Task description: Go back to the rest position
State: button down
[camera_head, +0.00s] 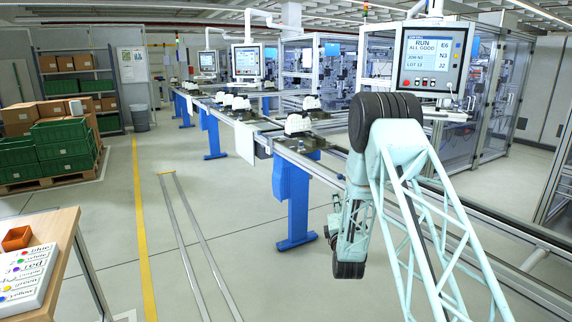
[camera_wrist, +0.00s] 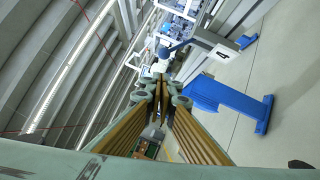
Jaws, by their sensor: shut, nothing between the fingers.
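My gripper (camera_wrist: 162,92) shows in the wrist view, its brown ribbed fingers running up the middle and meeting at the tips. It is shut with nothing between the fingers. In the head view my pale green lattice arm rises from the lower right and bends over at a dark joint. Its far part hangs down in front of the conveyor line (camera_head: 262,126). I cannot make out the fingertips clearly there. The wrist view is tilted and looks out along the line, with a blue leg (camera_wrist: 228,100) on the right. My gripper touches nothing that I can see.
A wooden table (camera_head: 62,222) at lower left bears a colour-labelled board (camera_head: 27,275) and an orange bin (camera_head: 17,238). Green crates (camera_head: 62,130) and cartons stand on a pallet behind. A screen (camera_head: 432,62) stands at upper right. Floor rails (camera_head: 180,225) run through clear floor.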

jog(key=s+r+m+g, duration=0.3)
jog(key=s+r, duration=0.2)
jog(key=r, duration=0.3)
jog(key=s+r+m+g, duration=0.2)
jog(key=s+r+m, duration=0.25)
jog(key=r, duration=0.35)
jog(key=s+r+m+g+y, duration=0.15)
jog(key=s+r, duration=0.25)
jog(key=s, duration=0.7)
jog(key=s+r+m+g, duration=0.1)
jog(key=s+m+g, duration=0.8)
jog(key=s, duration=4.7)
jog(key=shift+s+d+m, duration=0.15)
jog(key=shift+s+m, duration=0.1)
jog(key=shift+m, duration=0.95)
jog(key=shift+h, duration=0.25)
